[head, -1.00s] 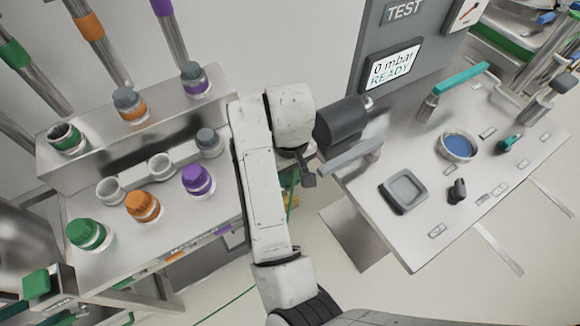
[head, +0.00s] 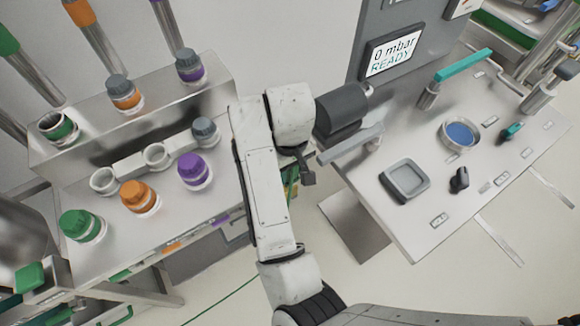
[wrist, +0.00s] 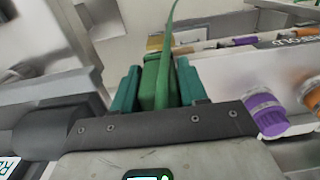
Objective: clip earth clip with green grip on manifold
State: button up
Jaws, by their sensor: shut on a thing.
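In the wrist view, my gripper (wrist: 158,84) has teal fingers shut on the green grip of the earth clip (wrist: 157,90). A green cable rises from the clip; its jaws are hidden. In the head view, my arm hides the gripper and most of what it holds. The steel block (head: 60,158) at the left, with capped ports and pipes banded green, orange and purple, looks like the manifold. In the wrist view, a steel edge with purple and orange caps (wrist: 266,112) lies to the right of my gripper, apart from it.
At the right, a steel table (head: 400,222) carries a grey tray (head: 405,181), a blue-filled dish (head: 460,135) and a teal-handled bar (head: 463,65). A grey panel with a READY screen (head: 393,50) stands behind. A green cable (head: 230,297) lies on the floor.

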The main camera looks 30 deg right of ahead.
jog(key=shift+f, duration=0.1)
jog(key=shift+f+b, duration=0.8)
jog(key=shift+f, duration=0.7)
jog(key=shift+f, duration=0.15)
jog(key=shift+f+b, duration=0.6)
jog(key=shift+f, duration=0.35)
jog(key=shift+f, duration=1.05)
dwell(0.3)
jog(key=o, duration=1.3)
jog(key=shift+o, duration=0.2)
jog(key=shift+r, duration=0.1)
